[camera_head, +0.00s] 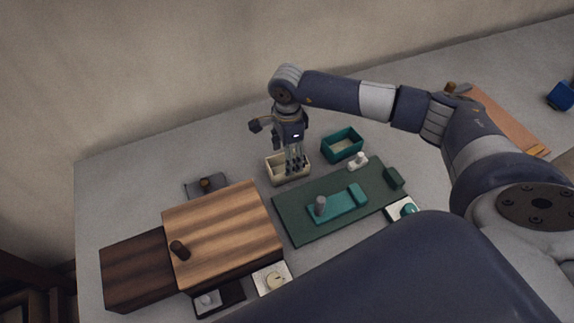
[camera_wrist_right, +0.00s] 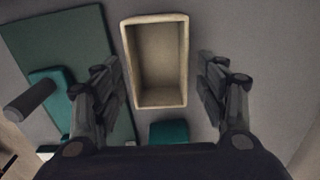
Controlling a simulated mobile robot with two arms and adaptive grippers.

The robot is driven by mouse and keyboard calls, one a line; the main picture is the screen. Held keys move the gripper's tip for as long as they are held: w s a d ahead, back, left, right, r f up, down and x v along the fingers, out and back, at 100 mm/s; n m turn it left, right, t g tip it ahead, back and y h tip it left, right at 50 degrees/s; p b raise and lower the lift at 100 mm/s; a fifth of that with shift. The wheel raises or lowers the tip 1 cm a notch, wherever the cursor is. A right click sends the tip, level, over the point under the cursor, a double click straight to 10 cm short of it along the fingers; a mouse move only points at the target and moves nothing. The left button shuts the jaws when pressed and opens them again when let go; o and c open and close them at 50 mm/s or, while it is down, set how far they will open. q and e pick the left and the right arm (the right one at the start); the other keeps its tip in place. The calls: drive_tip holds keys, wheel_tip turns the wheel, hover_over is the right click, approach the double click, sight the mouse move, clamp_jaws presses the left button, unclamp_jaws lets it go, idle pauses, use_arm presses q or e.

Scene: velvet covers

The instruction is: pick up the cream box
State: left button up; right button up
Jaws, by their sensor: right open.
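The cream box (camera_head: 274,173) is a small open-topped box on the grey table, just behind the green mat. In the right wrist view, the cream box (camera_wrist_right: 157,103) looks empty and lies between the two finger lines. My right gripper (camera_head: 295,165) points down over it, with its fingers partly covering the box in the head view. In the wrist view, my right gripper (camera_wrist_right: 160,72) is open, with one finger on each side and a visible gap to the box walls. My left gripper is not in view.
A teal open box (camera_head: 342,151) stands close to the right of the cream box. The green mat (camera_head: 300,222) bears a teal piece with a grey knob (camera_head: 320,206). A light wooden block (camera_head: 225,225) and a dark one (camera_head: 135,272) stand front left. Bare table lies behind.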

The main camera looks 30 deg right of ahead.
wheel_tip(320, 180, down, 4)
drive_tip(key=shift+s+f+p, duration=0.15)
drive_tip(key=shift+p, duration=0.7)
drive_tip(key=shift+f, duration=0.5)
drive_tip(key=c, duration=0.9)
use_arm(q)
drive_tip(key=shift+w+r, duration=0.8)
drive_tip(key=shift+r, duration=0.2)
use_arm(e)
drive_tip(key=shift+o, duration=0.2)
